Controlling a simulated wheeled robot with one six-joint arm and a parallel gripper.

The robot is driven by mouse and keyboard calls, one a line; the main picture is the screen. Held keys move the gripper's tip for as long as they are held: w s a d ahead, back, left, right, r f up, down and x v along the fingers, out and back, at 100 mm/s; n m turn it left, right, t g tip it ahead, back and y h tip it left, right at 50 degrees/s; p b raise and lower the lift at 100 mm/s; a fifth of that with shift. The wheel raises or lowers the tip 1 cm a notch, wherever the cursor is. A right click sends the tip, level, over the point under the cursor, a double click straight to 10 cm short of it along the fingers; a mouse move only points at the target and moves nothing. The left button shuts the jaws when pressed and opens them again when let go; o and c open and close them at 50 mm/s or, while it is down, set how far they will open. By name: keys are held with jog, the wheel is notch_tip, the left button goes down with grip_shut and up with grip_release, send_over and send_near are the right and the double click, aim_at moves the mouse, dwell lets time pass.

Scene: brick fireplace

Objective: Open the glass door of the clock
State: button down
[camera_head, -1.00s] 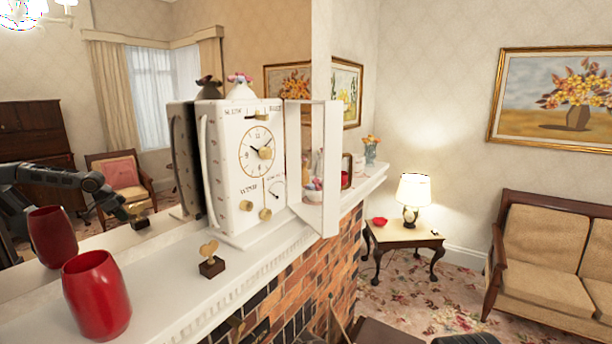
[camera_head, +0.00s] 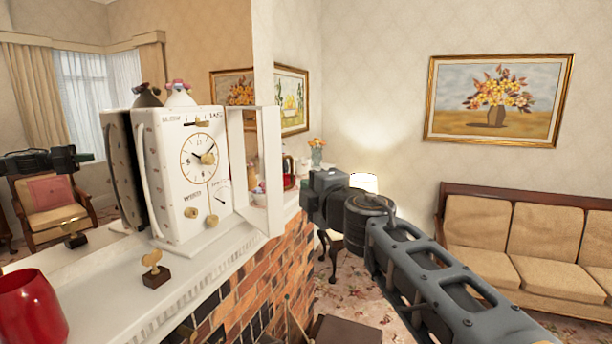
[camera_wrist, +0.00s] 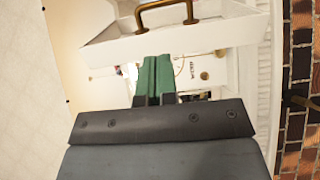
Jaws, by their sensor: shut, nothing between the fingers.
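The white clock (camera_head: 190,165) stands upright on the mantel, with a round gold-rimmed dial and brass knobs. Its glass door (camera_head: 272,170), a white frame, stands swung out from the clock's right side, well away from the dial. In the wrist view, the door (camera_wrist: 215,38) crosses the top, and its brass handle (camera_wrist: 165,8) is near the upper edge. My gripper (camera_wrist: 153,62) has green fingers, close together and empty, pointing at the door frame. I cannot tell whether they touch it. In the head view, my fingertips are hidden; my wrist is right of the door.
A mirror behind reflects the clock. The brick fireplace (camera_head: 265,285) is below. A sofa (camera_head: 530,240) stands at right.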

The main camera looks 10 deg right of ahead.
aim_at(291, 175)
jog(key=x, duration=1)
jog(key=shift+b, duration=0.3)
jog(key=shift+s, duration=0.1)
jog(key=shift+w+d+f, duration=0.1)
jog(key=shift+w+d, duration=0.15)
jog(key=shift+d, duration=0.05)
